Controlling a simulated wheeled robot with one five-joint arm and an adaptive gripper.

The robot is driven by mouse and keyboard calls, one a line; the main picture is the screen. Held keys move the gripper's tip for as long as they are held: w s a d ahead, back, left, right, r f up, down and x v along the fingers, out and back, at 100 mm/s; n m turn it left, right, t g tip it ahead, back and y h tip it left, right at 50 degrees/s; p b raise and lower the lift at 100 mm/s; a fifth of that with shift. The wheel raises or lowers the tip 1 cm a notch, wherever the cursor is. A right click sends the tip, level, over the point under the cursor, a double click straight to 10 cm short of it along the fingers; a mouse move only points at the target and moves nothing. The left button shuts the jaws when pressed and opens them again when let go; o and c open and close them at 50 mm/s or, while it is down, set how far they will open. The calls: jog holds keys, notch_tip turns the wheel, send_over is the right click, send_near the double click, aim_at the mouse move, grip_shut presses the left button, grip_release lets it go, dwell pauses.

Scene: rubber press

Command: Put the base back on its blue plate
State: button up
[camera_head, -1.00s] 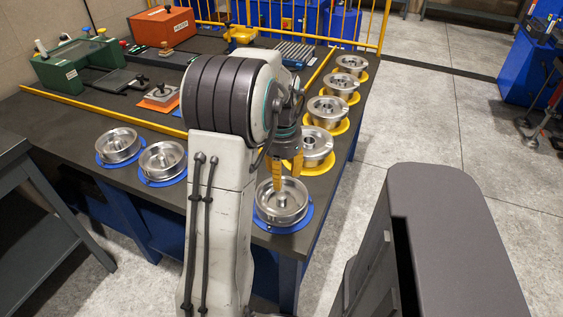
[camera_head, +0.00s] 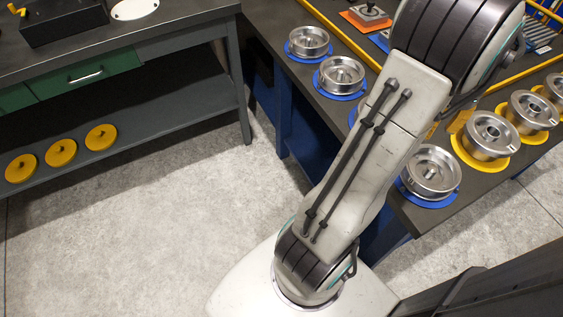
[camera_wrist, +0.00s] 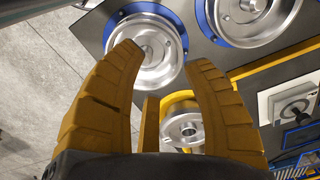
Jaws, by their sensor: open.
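Silver round bases sit on blue plates on the dark table. In the head view one is at the far left (camera_head: 308,42), one beside it (camera_head: 341,75), and one at the near right corner (camera_head: 431,172). Part of another blue plate (camera_head: 355,113) shows beside my arm, which hides the rest. My gripper (camera_wrist: 164,57) is open and empty in the wrist view. A base on a blue plate (camera_wrist: 152,62) shows beyond its fingertips, apart from them. Another base (camera_wrist: 245,18) on a blue plate is at top right. In the head view my gripper is mostly hidden behind my arm.
Taller metal parts (camera_head: 488,137) stand on yellow plates along the table's right side; one shows between my fingers in the wrist view (camera_wrist: 183,127). A grey bench (camera_head: 150,50) with yellow discs (camera_head: 61,152) on its shelf stands left. The floor between is clear.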

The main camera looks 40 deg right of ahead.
jog(key=w+a+r+n+t, duration=0.1)
jog(key=w+a+r+n, duration=0.1)
jog(key=w+a+n, duration=0.5)
jog(key=w+a+r+n, duration=0.2)
jog(key=w+a+n, duration=0.2)
jog(key=w+a, duration=0.65)
jog(key=s+a+f+n+t, duration=0.1)
jog(key=a+f+n+t, duration=0.1)
jog(key=a+n, duration=1)
jog(key=shift+s+a, duration=0.2)
jog(key=shift+a, duration=4.4)
notch_tip(320, 180, up, 8)
jog(key=p, duration=0.7)
jog(key=shift+p, duration=0.35)
jog(key=shift+s+d+r, duration=0.1)
